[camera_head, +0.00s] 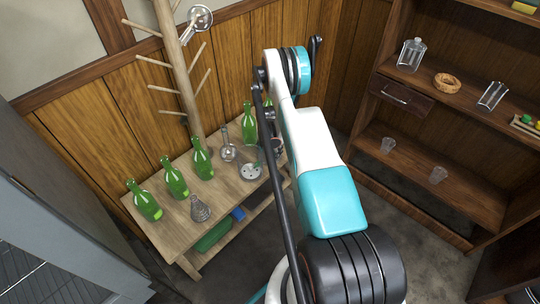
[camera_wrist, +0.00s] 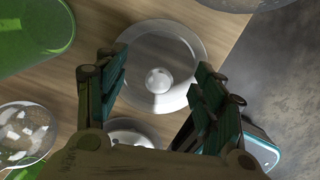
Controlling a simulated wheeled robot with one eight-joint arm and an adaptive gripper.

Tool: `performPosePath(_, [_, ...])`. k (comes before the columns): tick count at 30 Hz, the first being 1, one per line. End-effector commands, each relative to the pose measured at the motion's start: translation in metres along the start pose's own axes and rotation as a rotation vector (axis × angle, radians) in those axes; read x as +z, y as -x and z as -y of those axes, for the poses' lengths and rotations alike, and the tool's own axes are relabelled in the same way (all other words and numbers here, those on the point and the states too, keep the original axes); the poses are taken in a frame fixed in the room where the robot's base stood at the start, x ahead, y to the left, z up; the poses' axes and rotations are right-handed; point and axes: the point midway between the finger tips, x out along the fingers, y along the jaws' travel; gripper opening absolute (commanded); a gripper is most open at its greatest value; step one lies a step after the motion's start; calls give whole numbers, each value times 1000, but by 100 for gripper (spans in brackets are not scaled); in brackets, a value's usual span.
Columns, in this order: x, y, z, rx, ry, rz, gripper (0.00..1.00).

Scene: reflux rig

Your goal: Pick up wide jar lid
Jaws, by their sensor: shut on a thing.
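The wide jar lid (camera_wrist: 184,50) is a clear glass disc with a round knob at its centre, in the wrist view. My gripper (camera_wrist: 158,78) is shut on it, one dark green finger at each side of the disc. In the head view my arm hides most of the gripper and the lid. A clear glass jar (camera_head: 250,165) stands on the wooden table, just left of my arm's end. How far the lid is above the table cannot be told.
Several green bottles (camera_head: 175,178) stand along the table (camera_head: 165,228), with a round flask (camera_head: 227,150) and a conical flask (camera_head: 200,210). A peg stand (camera_head: 178,70) rises behind. In the wrist view a green bottle (camera_wrist: 35,35) and round glassware (camera_wrist: 25,132) are close on the left.

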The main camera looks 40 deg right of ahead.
Motion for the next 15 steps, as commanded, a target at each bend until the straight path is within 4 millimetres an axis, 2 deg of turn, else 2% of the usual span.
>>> performPosePath(11, [-1, -2, 0, 0, 0, 0, 40])
performPosePath(13, [0, 2, 0, 0, 0, 0, 32])
performPosePath(14, [0, 5, 0, 0, 0, 0, 24])
performPosePath(15, [1, 9, 0, 0, 0, 0, 8])
